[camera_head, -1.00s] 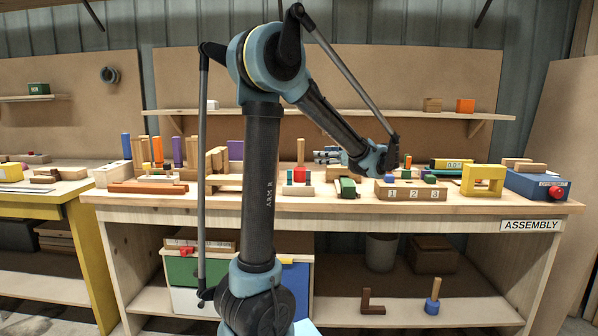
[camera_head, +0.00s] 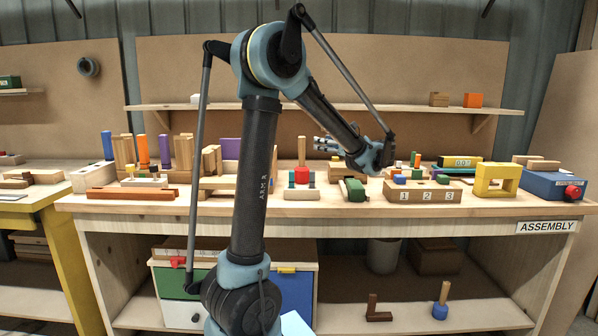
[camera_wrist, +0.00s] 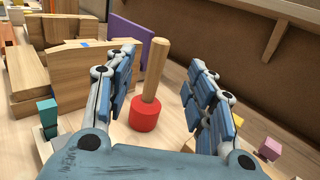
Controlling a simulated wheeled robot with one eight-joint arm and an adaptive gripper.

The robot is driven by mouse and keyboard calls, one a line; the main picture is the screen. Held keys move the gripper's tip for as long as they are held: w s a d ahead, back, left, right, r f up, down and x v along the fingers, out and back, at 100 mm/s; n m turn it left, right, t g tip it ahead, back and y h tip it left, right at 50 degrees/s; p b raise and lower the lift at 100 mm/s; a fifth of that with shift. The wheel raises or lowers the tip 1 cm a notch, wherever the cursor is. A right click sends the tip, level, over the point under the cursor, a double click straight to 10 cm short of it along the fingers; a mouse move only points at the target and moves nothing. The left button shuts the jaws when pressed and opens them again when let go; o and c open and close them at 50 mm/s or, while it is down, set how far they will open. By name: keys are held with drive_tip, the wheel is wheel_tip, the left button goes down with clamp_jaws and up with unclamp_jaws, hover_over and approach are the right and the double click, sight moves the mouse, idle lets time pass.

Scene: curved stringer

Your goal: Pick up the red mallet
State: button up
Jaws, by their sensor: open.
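The red mallet stands upright on the workbench with its red head (camera_wrist: 145,115) down and its plain wooden handle (camera_wrist: 156,66) pointing up. In the head view its red head (camera_head: 302,175) shows near the middle of the bench, behind a low wooden block with green pieces. My gripper (camera_wrist: 163,85) is open and empty. In the wrist view the mallet appears between the two spread fingers, nearer the left one, ahead of them and apart from the palm. In the head view my gripper (camera_head: 327,145) is above the bench, to the right of the mallet handle, with its fingers pointing left.
Wooden blocks and a purple board (camera_wrist: 132,43) stand left of and behind the mallet. A numbered block (camera_head: 425,193), a yellow frame (camera_head: 497,180) and a blue box with a red button (camera_head: 548,186) are at right. A shelf (camera_head: 400,108) runs along the back wall.

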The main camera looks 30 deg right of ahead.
sight(302, 139)
drive_tip(key=x, duration=1.3)
drive_tip(key=shift+w+f, duration=0.1)
drive_tip(key=shift+f, duration=0.1)
clamp_jaws()
